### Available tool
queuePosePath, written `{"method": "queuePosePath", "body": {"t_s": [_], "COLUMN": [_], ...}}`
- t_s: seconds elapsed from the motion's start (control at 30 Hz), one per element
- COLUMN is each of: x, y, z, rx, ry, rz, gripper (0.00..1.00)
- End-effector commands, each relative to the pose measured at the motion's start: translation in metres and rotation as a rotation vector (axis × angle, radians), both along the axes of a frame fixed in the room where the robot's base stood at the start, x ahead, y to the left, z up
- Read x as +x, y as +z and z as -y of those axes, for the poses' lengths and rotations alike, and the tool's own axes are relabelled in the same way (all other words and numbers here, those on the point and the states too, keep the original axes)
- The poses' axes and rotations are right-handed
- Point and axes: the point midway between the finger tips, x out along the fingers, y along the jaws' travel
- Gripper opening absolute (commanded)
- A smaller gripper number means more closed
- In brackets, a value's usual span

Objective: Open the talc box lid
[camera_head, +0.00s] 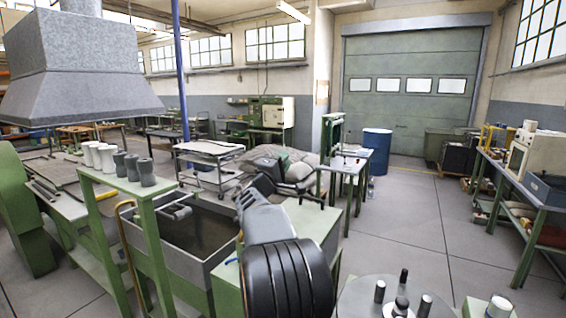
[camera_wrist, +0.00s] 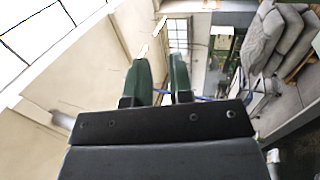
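My gripper (camera_wrist: 160,78) shows in the wrist view with two green fingers standing apart and nothing between them. In the head view it is at the far end of my arm (camera_head: 270,165), in front of the grey sacks, and its fingertips are small and partly hidden there. No lid or handle is near the fingers in the wrist view. A green cabinet with a pale flat top (camera_head: 312,220) stands just right of my arm, and a grey open trough (camera_head: 158,238) is to the left. I cannot tell which thing is the talc box.
A green stand (camera_head: 150,188) with white and grey cups is at the left. Grey sacks (camera_head: 300,172) lie behind my arm and show in the wrist view (camera_wrist: 268,38). A blue barrel (camera_head: 377,150) stands farther back. The floor at the right middle is clear.

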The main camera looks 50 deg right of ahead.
Motion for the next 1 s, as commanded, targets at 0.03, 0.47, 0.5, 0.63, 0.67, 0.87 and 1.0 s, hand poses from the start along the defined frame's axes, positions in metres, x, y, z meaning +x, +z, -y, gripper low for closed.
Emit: {"method": "queuePosePath", "body": {"t_s": [0.03, 0.47, 0.5, 0.63, 0.67, 0.87, 1.0], "x": [0.0, 0.0, -0.001, -0.004, -0.005, -0.014, -0.019], "y": [0.0, -0.001, -0.003, -0.01, -0.012, -0.026, -0.034], "z": [0.0, -0.002, -0.004, -0.02, -0.025, -0.064, -0.089], "rx": [0.0, 0.0, 0.0, -0.001, -0.001, -0.001, -0.001], "ry": [0.0, 0.0, 0.001, 0.003, 0.003, 0.004, 0.004], "rz": [0.0, 0.0, 0.0, 0.0, 0.0, 0.001, 0.0], "gripper": [0.25, 0.4, 0.4, 0.4, 0.4, 0.4, 0.4]}}
